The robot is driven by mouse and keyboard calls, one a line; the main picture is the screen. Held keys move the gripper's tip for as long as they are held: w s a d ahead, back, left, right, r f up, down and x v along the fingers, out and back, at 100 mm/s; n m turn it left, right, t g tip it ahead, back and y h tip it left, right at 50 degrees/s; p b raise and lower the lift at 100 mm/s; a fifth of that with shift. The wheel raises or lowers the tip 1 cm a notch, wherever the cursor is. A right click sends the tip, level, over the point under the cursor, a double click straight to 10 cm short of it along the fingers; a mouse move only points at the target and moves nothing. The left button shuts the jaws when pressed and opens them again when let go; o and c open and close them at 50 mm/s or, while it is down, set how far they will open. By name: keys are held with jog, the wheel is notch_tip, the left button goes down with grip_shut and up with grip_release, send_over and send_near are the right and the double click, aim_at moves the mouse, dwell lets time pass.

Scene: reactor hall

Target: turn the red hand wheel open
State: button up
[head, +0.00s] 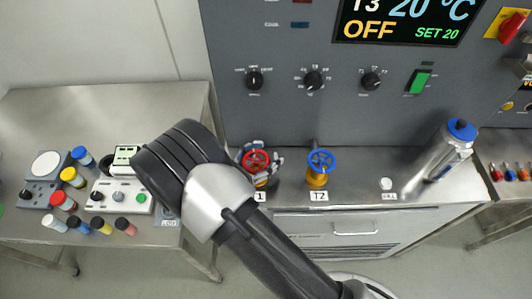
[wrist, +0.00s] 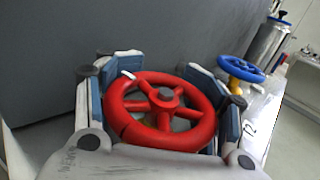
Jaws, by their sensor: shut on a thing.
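The red hand wheel (head: 256,161) sits on a yellow valve body on the steel bench, behind a label of which a "1" shows. In the wrist view the red wheel (wrist: 160,112) fills the middle, with spokes and a grey centre nut. My gripper (wrist: 165,105) is around the wheel, one finger at its left rim and one at its right, shut on it. In the head view my gripper (head: 261,160) reaches the wheel from the left, and my arm hides part of the bench in front.
A blue hand wheel (head: 321,161) labelled T2 stands close on the right. The grey panel (head: 330,110) with knobs and a display reading OFF rises behind. A steel flask (head: 443,155) stands farther right. Several coloured-cap vials (head: 80,197) and small devices stand on the left table.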

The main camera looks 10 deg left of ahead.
aim_at(253, 151)
jog(key=shift+n+y, duration=0.3)
jog(key=shift+y, duration=0.1)
jog(key=shift+c, duration=0.2)
jog(key=n+t+y, duration=0.1)
jog(key=n+t+y+p, duration=0.1)
jog(key=y, duration=0.1)
jog(key=shift+w+a+n, duration=0.2)
jog(key=shift+a+n, duration=0.1)
jog(key=shift+a, duration=0.1)
jog(key=n+y, duration=0.1)
jog(key=y, duration=0.1)
jog(key=n+y, duration=0.1)
jog(key=y, duration=0.1)
jog(key=shift+a+n+t+y, duration=0.3)
jog(key=shift+a+y, duration=0.1)
jog(key=n+y, duration=0.1)
jog(key=y, duration=0.1)
jog(key=a+n+y, duration=0.1)
jog(key=n+y, duration=0.1)
jog(key=shift+y, duration=0.3)
jog(key=shift+s+a+n+g+y, duration=0.1)
jog(key=shift+a+n+g+y, duration=0.15)
jog(key=shift+n+g+y, duration=0.45)
jog(key=shift+a+n+g+y, duration=0.1)
jog(key=shift+a+n+y, duration=0.3)
jog(key=shift+y, duration=0.7)
jog(key=shift+d, duration=0.15)
jog(key=o, duration=1.2)
